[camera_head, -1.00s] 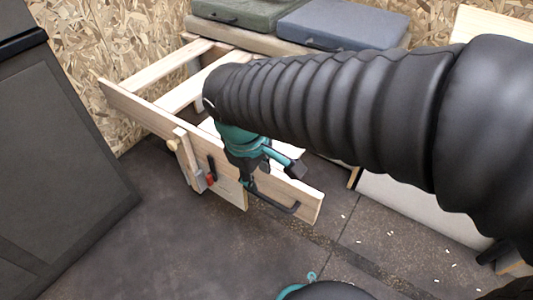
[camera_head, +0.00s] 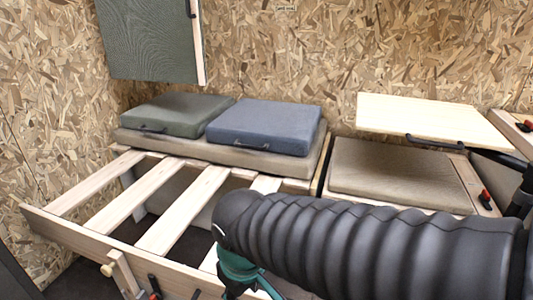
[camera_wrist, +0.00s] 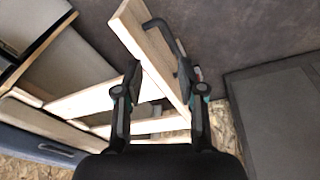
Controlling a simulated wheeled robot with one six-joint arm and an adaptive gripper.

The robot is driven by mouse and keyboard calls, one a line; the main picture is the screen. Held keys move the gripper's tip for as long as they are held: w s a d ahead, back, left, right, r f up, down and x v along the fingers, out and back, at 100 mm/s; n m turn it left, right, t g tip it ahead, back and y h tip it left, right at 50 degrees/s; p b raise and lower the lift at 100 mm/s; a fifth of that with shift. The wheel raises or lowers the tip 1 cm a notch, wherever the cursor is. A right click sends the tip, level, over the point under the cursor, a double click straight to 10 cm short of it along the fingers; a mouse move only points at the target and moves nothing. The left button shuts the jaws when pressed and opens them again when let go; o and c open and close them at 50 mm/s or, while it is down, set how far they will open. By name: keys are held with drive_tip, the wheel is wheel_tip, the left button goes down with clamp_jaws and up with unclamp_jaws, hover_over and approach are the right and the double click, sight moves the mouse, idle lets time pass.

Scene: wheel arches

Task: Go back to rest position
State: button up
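My gripper (camera_wrist: 160,72) shows in the wrist view with its two black fingers spread apart and nothing clearly held between them. A pale wooden board (camera_wrist: 135,32) with a black bar handle (camera_wrist: 163,32) lies beyond the fingers. The right fingertip overlaps the handle's near end in the picture; I cannot tell if they touch. In the head view my black-sleeved arm reaches in from the right, and its teal wrist part is cut off at the bottom edge. The fingers are out of that view.
A slatted wooden pull-out frame (camera_head: 100,245) stands at left. Behind it lie a green cushion (camera_head: 172,115) and a blue cushion (camera_head: 265,127) on a beige pad. A pale wooden panel (camera_head: 430,122) is raised above a beige cushion (camera_head: 398,176) at right. A dark green panel (camera_head: 150,40) hangs upper left.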

drive_tip(key=d+r+m+t+p, duration=0.1)
drive_tip(key=d+r+m, duration=0.2)
drive_tip(key=d, duration=0.3)
drive_tip(key=d+r+m+t+p, duration=0.1)
drive_tip(key=d+r+m+p, duration=0.1)
drive_tip(key=d, duration=0.5)
drive_tip(key=s+d+r+m+t+p, duration=0.1)
drive_tip(key=d+r+m+p, duration=0.1)
drive_tip(key=d+r+m, duration=0.2)
drive_tip(key=d+r, duration=0.1)
drive_tip(key=d, duration=0.2)
drive_tip(key=shift+r+t+h, duration=0.2)
drive_tip(key=shift+t+h, duration=0.1)
drive_tip(key=shift+h, duration=0.1)
drive_tip(key=shift+s, duration=0.1)
